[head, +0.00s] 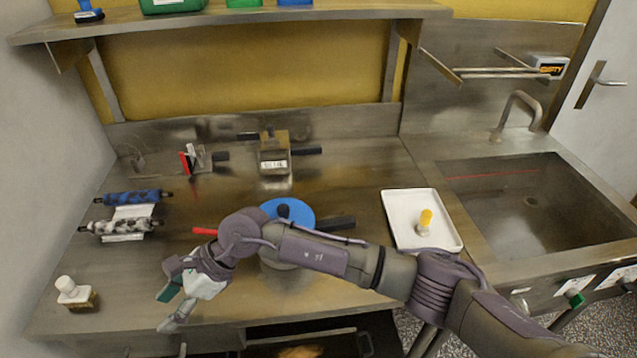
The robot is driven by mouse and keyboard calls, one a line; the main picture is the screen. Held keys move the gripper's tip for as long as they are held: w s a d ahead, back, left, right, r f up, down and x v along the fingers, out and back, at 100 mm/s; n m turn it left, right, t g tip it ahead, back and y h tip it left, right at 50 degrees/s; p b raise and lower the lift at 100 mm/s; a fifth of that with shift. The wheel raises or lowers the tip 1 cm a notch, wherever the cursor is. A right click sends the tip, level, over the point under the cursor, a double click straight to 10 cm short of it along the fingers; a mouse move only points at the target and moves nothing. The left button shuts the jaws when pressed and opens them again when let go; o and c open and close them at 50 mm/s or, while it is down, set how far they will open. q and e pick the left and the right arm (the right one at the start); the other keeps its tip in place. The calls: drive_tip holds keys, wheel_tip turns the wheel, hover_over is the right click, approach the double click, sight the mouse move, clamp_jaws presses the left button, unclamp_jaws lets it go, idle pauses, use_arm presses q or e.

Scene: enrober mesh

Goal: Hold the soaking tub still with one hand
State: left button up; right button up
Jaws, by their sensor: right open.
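A round metal vessel with a blue top (297,211) and a black knob stands mid-counter; I cannot tell whether it is the soaking tub. My right arm crosses in front of it and hides much of its body. A dark handle sticks out to its right and a red one shows to its left. A shallow white tray (396,211) with a yellow-topped item in it lies at the right. My right gripper (170,303) is open and empty above the front left counter, apart from both vessels. My left gripper is out of view.
A small bottle (76,293) stands at the front left corner. Two rollers (128,213) lie on a white rack at left. A labelled metal box (274,155) stands at the back. The sink (525,205) is at right; a shelf (240,14) overhangs the back.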

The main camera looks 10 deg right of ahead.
sight(319, 224)
drive_tip(key=w+d+r+t+h, duration=0.35)
drive_tip(key=w+d+r, duration=0.25)
drive_tip(key=w+r, duration=0.5)
drive_tip(key=w+d, duration=0.1)
drive_tip(key=d, duration=0.2)
drive_tip(key=w+d+f+h, duration=0.1)
drive_tip(key=d, duration=0.2)
drive_tip(key=w+d+t+h, duration=0.1)
drive_tip(key=w+d, duration=0.1)
drive_tip(key=d, duration=0.1)
drive_tip(key=shift+f+m+h, duration=0.2)
drive_tip(key=shift+m+h, duration=0.05)
drive_tip(key=shift+m, duration=0.05)
drive_tip(key=w+d+r+m+g+h, duration=0.15)
drive_tip(key=d+h, duration=0.25)
drive_tip(key=d, duration=0.9)
drive_tip(key=f, duration=1.2)
drive_tip(key=shift+s+d, duration=0.1)
drive_tip(key=shift+d, duration=0.2)
clamp_jaws()
